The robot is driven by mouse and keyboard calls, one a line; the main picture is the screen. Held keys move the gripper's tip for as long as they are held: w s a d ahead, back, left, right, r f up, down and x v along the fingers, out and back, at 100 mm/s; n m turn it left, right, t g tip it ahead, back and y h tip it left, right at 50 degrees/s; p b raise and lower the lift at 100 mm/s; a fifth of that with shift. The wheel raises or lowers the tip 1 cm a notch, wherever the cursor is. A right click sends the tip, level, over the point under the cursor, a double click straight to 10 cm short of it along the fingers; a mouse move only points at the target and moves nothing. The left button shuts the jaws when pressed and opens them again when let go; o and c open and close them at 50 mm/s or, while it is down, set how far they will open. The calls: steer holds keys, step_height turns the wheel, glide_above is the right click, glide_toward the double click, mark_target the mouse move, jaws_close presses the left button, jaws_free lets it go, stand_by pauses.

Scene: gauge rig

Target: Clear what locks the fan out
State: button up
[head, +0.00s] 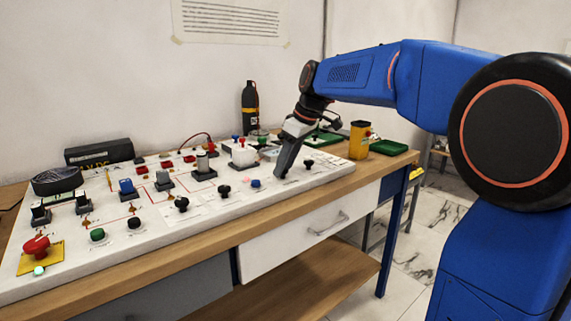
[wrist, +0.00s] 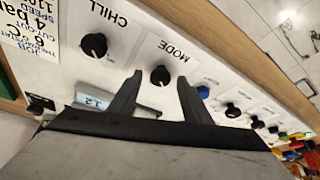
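My gripper (head: 282,172) points down at the right part of the white control panel (head: 215,212). In the wrist view its two fingers (wrist: 160,78) are apart, with the black MODE knob (wrist: 160,76) between the tips in the picture. Gaps show on both sides, and I cannot tell the height above it. The head view hides this knob behind the gripper. The black CHILL knob (wrist: 95,45) is to its left, the blue button (wrist: 203,91) to its right. A dark round part (head: 57,180), possibly the fan, sits at the panel's far left. I see no label naming a fan lock.
A red mushroom button (head: 36,245) on a yellow plate is at front left, beside a lit green lamp (head: 38,271). Green (head: 97,235) and black (head: 134,223) buttons line the front.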

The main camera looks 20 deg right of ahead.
steer(key=v, duration=1.7)
steer(key=shift+s, duration=0.2)
